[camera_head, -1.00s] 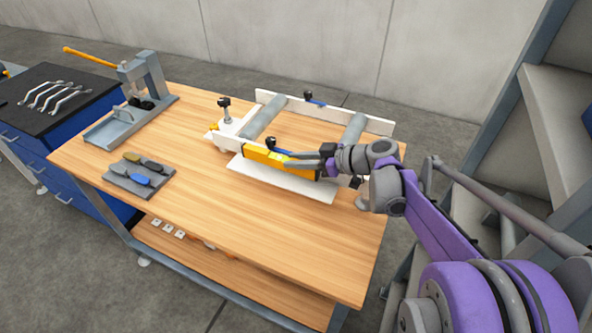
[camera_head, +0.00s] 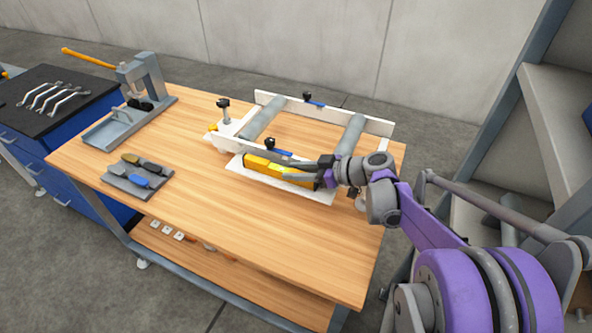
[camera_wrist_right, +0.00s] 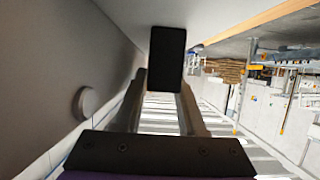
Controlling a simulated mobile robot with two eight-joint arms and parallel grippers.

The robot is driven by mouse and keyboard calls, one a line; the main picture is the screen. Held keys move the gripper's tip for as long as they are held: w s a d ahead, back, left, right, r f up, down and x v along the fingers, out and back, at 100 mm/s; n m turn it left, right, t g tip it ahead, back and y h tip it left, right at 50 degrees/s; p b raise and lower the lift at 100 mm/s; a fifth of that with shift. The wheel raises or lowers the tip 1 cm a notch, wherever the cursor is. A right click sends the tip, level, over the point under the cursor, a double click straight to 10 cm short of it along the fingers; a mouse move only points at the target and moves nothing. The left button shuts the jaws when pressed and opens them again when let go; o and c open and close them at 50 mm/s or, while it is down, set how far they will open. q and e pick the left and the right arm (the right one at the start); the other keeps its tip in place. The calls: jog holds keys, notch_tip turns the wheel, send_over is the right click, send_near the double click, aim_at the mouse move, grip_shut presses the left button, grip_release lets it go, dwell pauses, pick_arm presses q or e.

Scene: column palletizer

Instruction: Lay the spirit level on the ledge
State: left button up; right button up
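The spirit level (camera_head: 258,163) is a yellow bar at the front of the white and grey frame, over the white ledge (camera_head: 243,172). It lies along the ledge; whether its underside touches is hidden. My right gripper (camera_head: 287,170) comes from the right, with its fingers along both sides of the level's right part, and looks shut on it. In the right wrist view a dark block, seemingly the level's end (camera_wrist_right: 167,58), sits between the fingertips (camera_wrist_right: 164,85). My left gripper is not in view.
The frame has grey rollers (camera_head: 262,119) and a clamp knob (camera_head: 223,103) at its left. A grey press (camera_head: 140,85) and a tray with brushes (camera_head: 137,178) stand on the left. The front of the wooden table (camera_head: 230,225) is clear.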

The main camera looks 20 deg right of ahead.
jog(key=v, duration=1.2)
jog(key=shift+r, duration=0.25)
dwell(1.7)
